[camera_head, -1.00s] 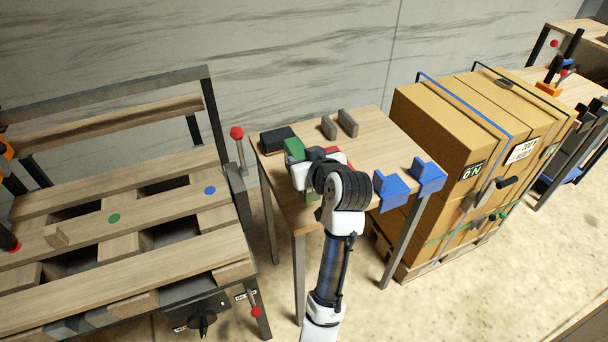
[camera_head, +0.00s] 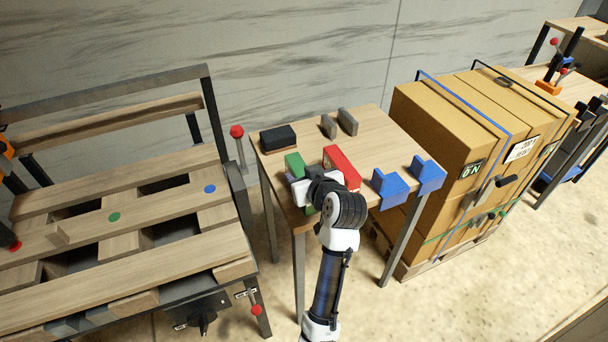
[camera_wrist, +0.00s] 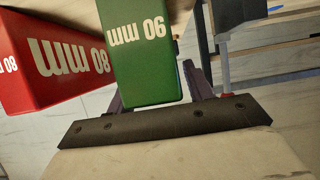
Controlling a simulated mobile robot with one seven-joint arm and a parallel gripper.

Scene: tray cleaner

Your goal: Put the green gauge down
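The green gauge (camera_head: 294,162) is a block at the left part of the small wooden table (camera_head: 382,133). Its far end and a bit of its near end show past my gripper (camera_head: 304,187), which covers its middle. In the wrist view the green gauge (camera_wrist: 142,60), marked 90 mm, sits between the two dark fingers of my gripper (camera_wrist: 155,92), which appear closed on its sides. I cannot tell whether it touches the tabletop.
A red block (camera_head: 342,166), marked 80 mm in the wrist view (camera_wrist: 60,60), lies just beside the gauge. A black block (camera_head: 278,138), grey uprights (camera_head: 347,121) and blue brackets (camera_head: 390,187) stand around. Bare tabletop lies right of the red block. A slatted bench (camera_head: 140,215) is left.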

